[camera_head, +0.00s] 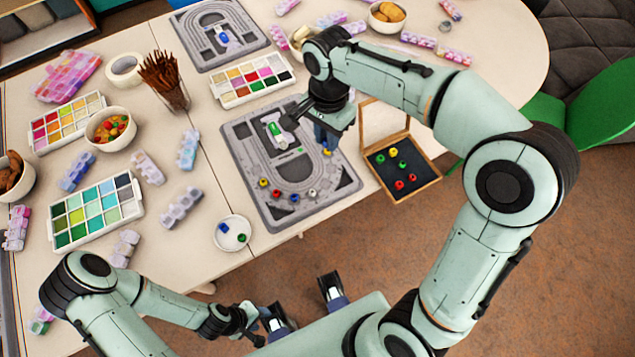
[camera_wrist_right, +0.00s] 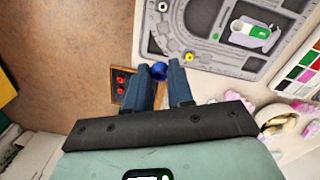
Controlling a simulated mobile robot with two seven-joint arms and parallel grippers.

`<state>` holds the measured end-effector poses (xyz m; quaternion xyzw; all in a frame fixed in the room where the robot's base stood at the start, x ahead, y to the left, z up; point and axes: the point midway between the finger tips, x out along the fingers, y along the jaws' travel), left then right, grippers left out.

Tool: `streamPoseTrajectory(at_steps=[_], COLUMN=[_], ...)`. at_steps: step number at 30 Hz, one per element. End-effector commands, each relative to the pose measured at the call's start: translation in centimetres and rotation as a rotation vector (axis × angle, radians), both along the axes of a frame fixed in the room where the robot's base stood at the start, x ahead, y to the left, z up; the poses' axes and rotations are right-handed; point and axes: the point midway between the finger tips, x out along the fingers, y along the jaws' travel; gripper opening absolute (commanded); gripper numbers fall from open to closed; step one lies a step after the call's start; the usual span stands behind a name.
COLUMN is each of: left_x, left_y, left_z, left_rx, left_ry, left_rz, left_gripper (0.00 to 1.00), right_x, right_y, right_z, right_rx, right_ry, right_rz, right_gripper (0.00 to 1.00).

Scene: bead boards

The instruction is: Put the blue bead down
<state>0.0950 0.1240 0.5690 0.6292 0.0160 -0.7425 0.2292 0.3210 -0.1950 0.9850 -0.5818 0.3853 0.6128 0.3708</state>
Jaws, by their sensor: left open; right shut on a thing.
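My right gripper (camera_head: 327,143) is over the right edge of the near grey bead board (camera_head: 349,187), between it and the wooden box (camera_head: 431,177). In the wrist view, the right gripper (camera_wrist_right: 160,77) is shut on a blue bead (camera_wrist_right: 158,70) at its fingertips. In the head view I cannot make out this held bead. A yellow bead (camera_wrist_right: 189,57) lies on the board close by. Several beads lie along the board's near end, including another blue bead (camera_head: 294,198). My left gripper (camera_head: 303,302) is open and empty, low in front of the table.
The open wooden box holds several red, green and yellow beads. A white dish (camera_head: 220,245) holds a blue and a green bead. A second grey board (camera_head: 247,42) lies farther back. Paint sets (camera_head: 60,245), bowls (camera_head: 92,139) and a cup of sticks (camera_head: 165,80) crowd the left.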

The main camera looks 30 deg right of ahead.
Motion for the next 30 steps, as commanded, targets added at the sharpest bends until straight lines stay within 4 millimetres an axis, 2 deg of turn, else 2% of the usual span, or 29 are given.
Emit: streamPoseTrajectory(at_steps=[9, 15, 23, 30], left_x=[-0.5, -0.7, -0.7, -0.9], left_y=[0.0, 0.0, 0.0, 0.0], left_z=[-1.5, -2.0, -2.3, -2.7], left_rx=[0.000, 0.000, 0.000, 0.000], left_ry=[0.005, 0.008, 0.009, 0.010], left_rz=[-0.001, 0.000, 0.000, 0.000], left_gripper=[0.45, 0.45, 0.45, 0.45], right_x=[-0.2, -0.2, -0.1, -0.1], right_y=[0.0, 0.0, -0.1, 0.0], right_z=[-8.4, -13.1, -15.6, -19.0], right_rx=[-0.002, -0.002, -0.001, -0.001], right_ry=[0.009, 0.008, 0.005, 0.005], right_rz=[0.000, 0.000, 0.000, 0.000], right_gripper=[0.00, 0.00, 0.00, 0.00])
